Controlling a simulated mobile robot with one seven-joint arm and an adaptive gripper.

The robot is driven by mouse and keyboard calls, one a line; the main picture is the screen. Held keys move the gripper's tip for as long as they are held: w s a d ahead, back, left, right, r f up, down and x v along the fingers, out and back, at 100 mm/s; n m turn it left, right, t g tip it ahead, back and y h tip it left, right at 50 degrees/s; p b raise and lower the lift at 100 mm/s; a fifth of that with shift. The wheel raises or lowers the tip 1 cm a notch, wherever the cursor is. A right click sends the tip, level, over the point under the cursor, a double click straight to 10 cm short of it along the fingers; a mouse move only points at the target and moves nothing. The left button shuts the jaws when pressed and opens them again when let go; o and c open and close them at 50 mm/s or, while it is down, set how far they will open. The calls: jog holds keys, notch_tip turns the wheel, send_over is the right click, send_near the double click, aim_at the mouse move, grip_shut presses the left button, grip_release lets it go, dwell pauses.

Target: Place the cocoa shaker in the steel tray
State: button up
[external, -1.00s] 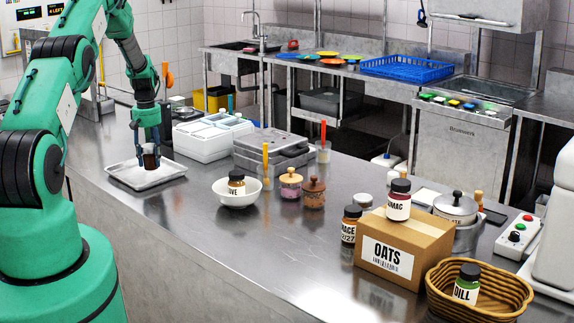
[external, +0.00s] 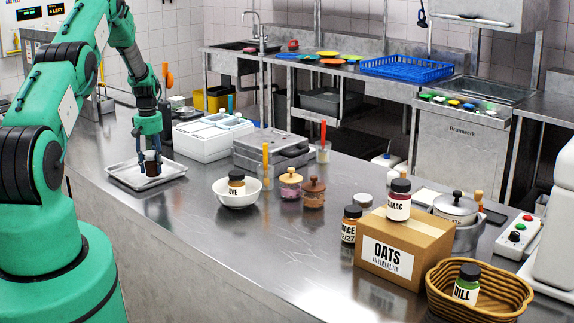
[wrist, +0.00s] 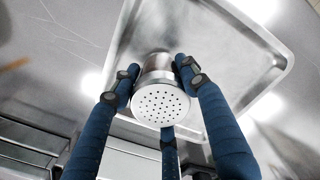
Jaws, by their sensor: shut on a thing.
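The cocoa shaker (wrist: 160,103) has a round perforated metal lid and a steel body. In the external view the shaker (external: 151,169) looks dark brown and upright at the middle of the steel tray. The steel tray (external: 122,172) is a shallow rectangular pan on the counter; its rim also shows in the wrist view (wrist: 250,105). My gripper (external: 150,165) is down over the tray, its blue fingers shut around the shaker. In the wrist view the fingers (wrist: 158,85) close on its sides. Whether the shaker's base touches the tray floor is hard to tell.
A white container with compartments (external: 212,135) stands right of the tray. A white bowl with a jar (external: 236,196), two lidded pots (external: 313,192), an oats box (external: 405,245) and a wicker basket (external: 500,303) are farther right. The counter just right of the tray is clear.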

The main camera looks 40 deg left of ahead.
jog(key=shift+f, duration=0.3)
jog(key=shift+f, duration=0.1)
jog(key=o, duration=1.3)
notch_tip(320, 180, up, 12)
jog(key=shift+r+b, duration=0.1)
jog(key=shift+b, duration=0.4)
dwell(0.4)
